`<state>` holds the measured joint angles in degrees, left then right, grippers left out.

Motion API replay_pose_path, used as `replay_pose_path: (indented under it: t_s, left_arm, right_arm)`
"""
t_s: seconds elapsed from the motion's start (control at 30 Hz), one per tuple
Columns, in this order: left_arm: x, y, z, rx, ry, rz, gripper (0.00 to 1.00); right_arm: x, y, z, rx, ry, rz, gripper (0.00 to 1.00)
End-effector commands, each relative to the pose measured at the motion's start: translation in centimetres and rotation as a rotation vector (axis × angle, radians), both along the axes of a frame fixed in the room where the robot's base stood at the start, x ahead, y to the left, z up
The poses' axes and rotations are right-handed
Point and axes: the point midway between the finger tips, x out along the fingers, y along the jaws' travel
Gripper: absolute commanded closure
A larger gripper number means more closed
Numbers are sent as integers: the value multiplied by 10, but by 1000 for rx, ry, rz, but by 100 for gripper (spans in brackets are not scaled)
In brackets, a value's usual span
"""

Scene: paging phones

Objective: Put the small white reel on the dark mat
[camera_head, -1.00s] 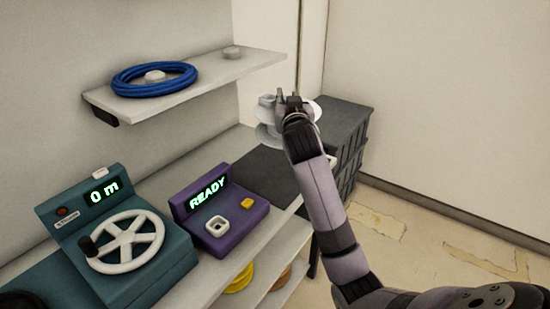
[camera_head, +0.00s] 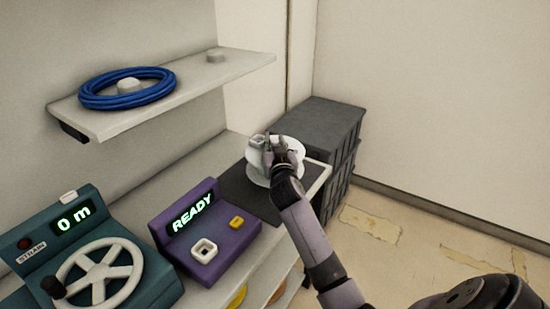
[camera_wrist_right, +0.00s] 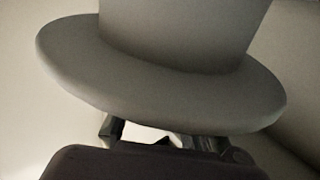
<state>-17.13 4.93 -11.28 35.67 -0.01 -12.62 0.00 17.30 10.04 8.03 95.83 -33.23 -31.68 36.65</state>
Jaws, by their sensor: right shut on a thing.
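The small white reel (camera_head: 292,149) is in my right gripper (camera_head: 272,148) at the far right end of the bench in the head view. The gripper is shut on it. In the right wrist view the reel (camera_wrist_right: 160,80) fills the upper part, with its wide flange just beyond the fingers. The dark mat (camera_head: 248,192) lies flat on the bench, below and around the reel in the picture. I cannot tell whether the reel touches the mat. My left gripper is not in view.
A purple box reading READY (camera_head: 215,235) stands left of the mat. A teal counter with a white handwheel (camera_head: 100,270) is further left. A shelf (camera_head: 215,75) above holds a blue cable coil (camera_head: 127,88). Dark stacked crates (camera_head: 325,125) stand past the bench end.

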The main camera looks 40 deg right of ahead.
Motion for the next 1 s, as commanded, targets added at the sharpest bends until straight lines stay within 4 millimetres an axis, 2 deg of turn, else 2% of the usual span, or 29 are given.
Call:
replay_pose_path:
  t_s: [0.07, 0.17, 0.33, 0.6, 0.63, 0.9, 1.0]
  left_arm:
    - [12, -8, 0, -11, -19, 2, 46]
    - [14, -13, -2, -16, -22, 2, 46]
    - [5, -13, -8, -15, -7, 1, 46]
    - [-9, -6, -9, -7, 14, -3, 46]
    - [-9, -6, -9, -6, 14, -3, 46]
    - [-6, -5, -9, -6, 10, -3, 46]
    - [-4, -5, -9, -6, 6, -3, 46]
  right_arm:
    - [0, 0, -4, -1, -2, -1, 100]
    - [0, 0, -17, 0, -1, 0, 100]
    - [0, 0, -42, 0, -1, 0, 100]
    - [0, 0, -46, -2, -2, 1, 100]
    - [0, 0, -48, -1, 0, 0, 77]
    - [0, 0, -47, -1, 0, 0, 59]
    - [0, 0, -47, -1, 0, 0, 57]
